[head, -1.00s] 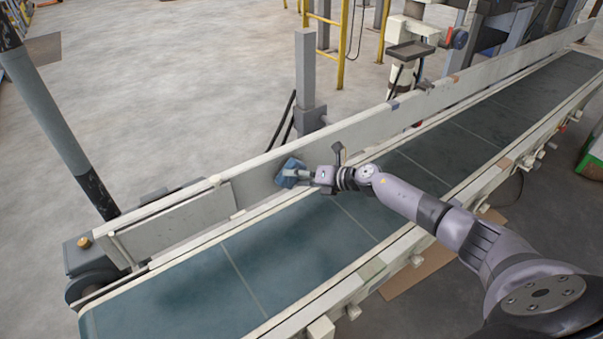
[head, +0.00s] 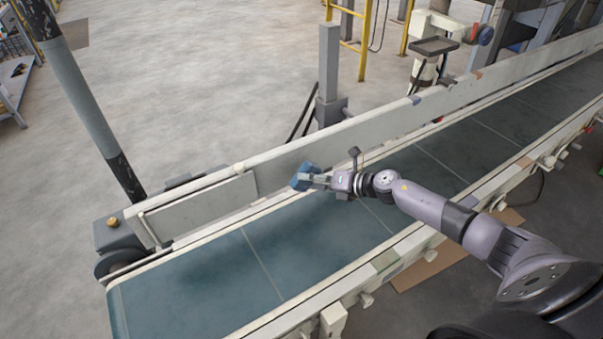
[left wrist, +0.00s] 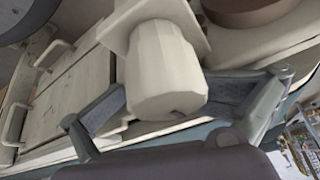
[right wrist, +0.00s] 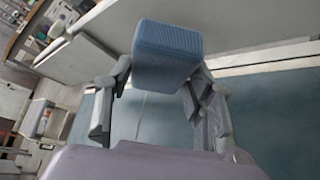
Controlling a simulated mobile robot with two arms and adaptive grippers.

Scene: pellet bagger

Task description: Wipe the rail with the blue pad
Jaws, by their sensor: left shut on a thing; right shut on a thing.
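The blue pad (head: 305,177) is a small ribbed block, held against or very close to the inner face of the pale rail (head: 400,119) along the conveyor's far side. My right gripper (head: 324,180) is shut on it. The right wrist view shows the pad (right wrist: 167,42) between the fingers (right wrist: 158,72), with the rail (right wrist: 255,28) behind it. I cannot tell whether its far face touches. My left gripper (left wrist: 200,88) is out of the head view. In the left wrist view it is shut on a cream faceted knob (left wrist: 165,75).
The green conveyor belt (head: 215,275) runs beneath my right arm. A pale near-side rail (head: 410,243) with brackets edges it. A grey post (head: 329,65) stands behind the far rail, and a dark pole (head: 88,110) rises at the left. Open floor (head: 200,75) lies beyond.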

